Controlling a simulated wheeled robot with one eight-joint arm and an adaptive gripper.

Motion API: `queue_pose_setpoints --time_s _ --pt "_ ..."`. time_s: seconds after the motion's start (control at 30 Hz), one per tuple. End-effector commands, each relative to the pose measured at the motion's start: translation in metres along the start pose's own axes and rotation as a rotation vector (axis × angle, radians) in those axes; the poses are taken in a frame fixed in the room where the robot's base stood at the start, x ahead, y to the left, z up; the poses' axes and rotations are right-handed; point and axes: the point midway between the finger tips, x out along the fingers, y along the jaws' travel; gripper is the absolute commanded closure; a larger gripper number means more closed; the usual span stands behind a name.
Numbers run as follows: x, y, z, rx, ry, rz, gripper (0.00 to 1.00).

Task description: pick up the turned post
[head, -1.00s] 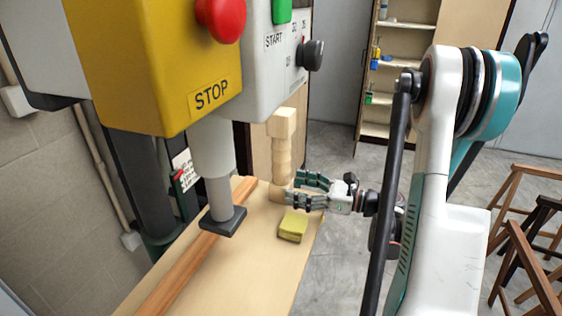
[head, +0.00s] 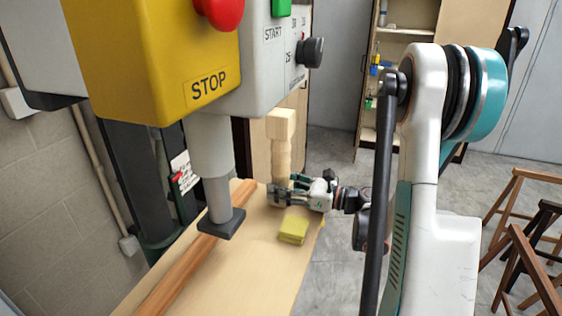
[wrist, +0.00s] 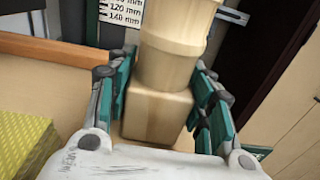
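The turned post (head: 283,157) is pale wood with a square top block and rounded turned sections. It stands upright on the workbench (head: 262,262) near its right edge. My gripper (head: 279,193) is at the post's foot, reaching in from the right. In the wrist view my gripper (wrist: 163,98) has one green-padded finger on each side of the post's square base (wrist: 156,118). Narrow gaps seem to show between pads and base, so the fingers look open around it.
A yellow sponge-like block (head: 293,230) lies on the bench just in front of my gripper. A long wooden fence (head: 190,262) runs along the bench at left. The machine's press foot (head: 221,223) and yellow STOP box (head: 155,60) stand close by at left.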

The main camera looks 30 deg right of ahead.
Motion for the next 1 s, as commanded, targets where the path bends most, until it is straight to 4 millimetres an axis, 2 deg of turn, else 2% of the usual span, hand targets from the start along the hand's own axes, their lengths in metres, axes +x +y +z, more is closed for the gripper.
queue_pose_setpoints --time_s 0.27,0.37,0.73,0.9,1.0 --pt "0.0 0.0 0.002 0.0 -0.001 0.0 0.91" --pt "0.0 0.0 0.009 0.0 -0.001 0.0 0.91" --pt "0.0 0.0 0.076 0.0 -0.001 0.0 0.91" --pt "0.0 0.0 0.095 0.0 -0.001 0.0 0.91" --pt "0.0 0.0 0.1 0.0 -0.001 0.0 0.91"
